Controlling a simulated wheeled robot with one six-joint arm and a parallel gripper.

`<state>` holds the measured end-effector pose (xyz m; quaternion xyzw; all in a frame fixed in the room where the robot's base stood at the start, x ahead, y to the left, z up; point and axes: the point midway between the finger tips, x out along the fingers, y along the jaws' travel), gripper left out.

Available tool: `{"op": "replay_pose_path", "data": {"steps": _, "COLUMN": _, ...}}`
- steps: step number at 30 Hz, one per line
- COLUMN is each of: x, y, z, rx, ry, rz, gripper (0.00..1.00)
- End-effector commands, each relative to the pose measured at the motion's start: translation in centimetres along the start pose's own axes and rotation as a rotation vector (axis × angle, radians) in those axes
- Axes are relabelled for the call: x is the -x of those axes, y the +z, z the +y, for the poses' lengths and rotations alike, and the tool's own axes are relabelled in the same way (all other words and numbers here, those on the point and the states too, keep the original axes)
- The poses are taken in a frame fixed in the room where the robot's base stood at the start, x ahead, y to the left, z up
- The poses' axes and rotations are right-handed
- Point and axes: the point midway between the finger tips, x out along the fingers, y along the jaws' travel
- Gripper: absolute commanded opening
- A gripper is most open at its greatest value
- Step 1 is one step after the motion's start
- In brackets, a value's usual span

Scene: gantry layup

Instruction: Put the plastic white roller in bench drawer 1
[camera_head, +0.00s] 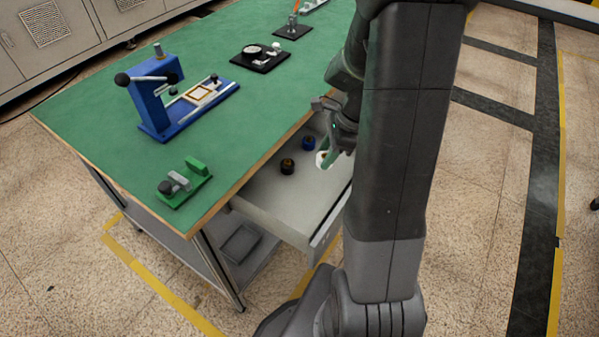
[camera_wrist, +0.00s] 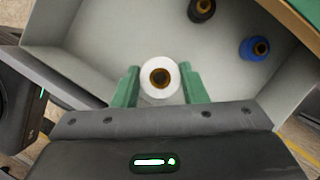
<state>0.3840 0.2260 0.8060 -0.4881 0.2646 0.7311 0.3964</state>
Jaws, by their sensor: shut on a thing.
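The white roller (camera_wrist: 160,77) is between the green fingers of my gripper (camera_wrist: 160,88) in the wrist view, with its dark centre hole and brass-coloured ring facing the camera. My gripper is shut on it. In the head view the roller (camera_head: 321,158) shows as a small white shape beside the green fingers, partly hidden by them. The open bench drawer (camera_head: 268,203) is pulled out under the green-topped bench, and the roller is over its inside. I cannot tell whether the roller touches the drawer floor. No drawer number is readable.
A black roller (camera_head: 287,166) and a blue roller (camera_head: 308,143) stand in the drawer near the bench edge. The green bench top (camera_head: 110,95) holds a blue press (camera_head: 155,95), a green clamp (camera_head: 185,183) and a black tray (camera_head: 260,58). The drawer's front half is clear.

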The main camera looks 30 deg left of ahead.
Motion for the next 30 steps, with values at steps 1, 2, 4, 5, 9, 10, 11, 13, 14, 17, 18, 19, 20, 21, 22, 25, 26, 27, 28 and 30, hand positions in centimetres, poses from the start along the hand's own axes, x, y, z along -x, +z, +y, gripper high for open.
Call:
{"op": "replay_pose_path", "data": {"steps": 1, "x": -0.5, "y": -0.1, "z": 0.1, "rx": -0.002, "ry": 0.001, "rz": 0.000, "gripper": 0.16}}
{"op": "replay_pose_path", "data": {"steps": 2, "x": -0.9, "y": -0.3, "z": 0.1, "rx": -0.004, "ry": 0.001, "rz": 0.000, "gripper": 0.16}}
{"op": "replay_pose_path", "data": {"steps": 4, "x": -2.0, "y": -0.8, "z": 0.1, "rx": -0.006, "ry": 0.004, "rz": 0.000, "gripper": 0.16}}
{"op": "replay_pose_path", "data": {"steps": 5, "x": -2.6, "y": -1.0, "z": 0.1, "rx": -0.007, "ry": 0.004, "rz": 0.001, "gripper": 0.16}}
{"op": "replay_pose_path", "data": {"steps": 9, "x": -4.9, "y": -1.9, "z": 0.1, "rx": -0.006, "ry": 0.002, "rz": 0.001, "gripper": 0.16}}
{"op": "replay_pose_path", "data": {"steps": 10, "x": -5.2, "y": -2.1, "z": 0.1, "rx": -0.005, "ry": 0.003, "rz": 0.001, "gripper": 0.16}}
{"op": "replay_pose_path", "data": {"steps": 11, "x": -5.5, "y": -2.2, "z": 0.1, "rx": -0.004, "ry": 0.001, "rz": 0.001, "gripper": 0.16}}
{"op": "replay_pose_path", "data": {"steps": 13, "x": -5.9, "y": -2.4, "z": 0.0, "rx": -0.004, "ry": 0.000, "rz": 0.001, "gripper": 0.16}}
{"op": "replay_pose_path", "data": {"steps": 14, "x": -6.0, "y": -2.4, "z": 0.0, "rx": -0.004, "ry": 0.000, "rz": 0.001, "gripper": 0.16}}
{"op": "replay_pose_path", "data": {"steps": 17, "x": -6.9, "y": -2.8, "z": 0.1, "rx": -0.004, "ry": 0.001, "rz": 0.000, "gripper": 0.16}}
{"op": "replay_pose_path", "data": {"steps": 18, "x": -7.4, "y": -3.0, "z": 0.1, "rx": -0.004, "ry": 0.001, "rz": 0.000, "gripper": 0.16}}
{"op": "replay_pose_path", "data": {"steps": 19, "x": -7.9, "y": -3.2, "z": 0.1, "rx": -0.005, "ry": 0.002, "rz": 0.001, "gripper": 0.16}}
{"op": "replay_pose_path", "data": {"steps": 20, "x": -8.3, "y": -3.4, "z": 0.1, "rx": -0.005, "ry": 0.003, "rz": 0.001, "gripper": 0.16}}
{"op": "replay_pose_path", "data": {"steps": 21, "x": -8.8, "y": -3.6, "z": 0.1, "rx": -0.004, "ry": 0.003, "rz": 0.001, "gripper": 0.16}}
{"op": "replay_pose_path", "data": {"steps": 22, "x": -9.2, "y": -3.7, "z": 0.1, "rx": -0.004, "ry": 0.002, "rz": 0.001, "gripper": 0.16}}
{"op": "replay_pose_path", "data": {"steps": 25, "x": -9.4, "y": -3.9, "z": 0.0, "rx": -0.004, "ry": -0.001, "rz": 0.001, "gripper": 0.16}}
{"op": "replay_pose_path", "data": {"steps": 26, "x": -9.4, "y": -3.8, "z": 0.0, "rx": -0.003, "ry": -0.001, "rz": 0.001, "gripper": 0.16}}
{"op": "replay_pose_path", "data": {"steps": 27, "x": -9.4, "y": -3.8, "z": 0.0, "rx": -0.003, "ry": -0.001, "rz": 0.001, "gripper": 0.16}}
{"op": "replay_pose_path", "data": {"steps": 28, "x": -9.4, "y": -3.8, "z": 0.0, "rx": -0.003, "ry": -0.001, "rz": 0.001, "gripper": 0.16}}
{"op": "replay_pose_path", "data": {"steps": 30, "x": -9.4, "y": -3.8, "z": 0.0, "rx": -0.003, "ry": -0.001, "rz": 0.001, "gripper": 0.16}}
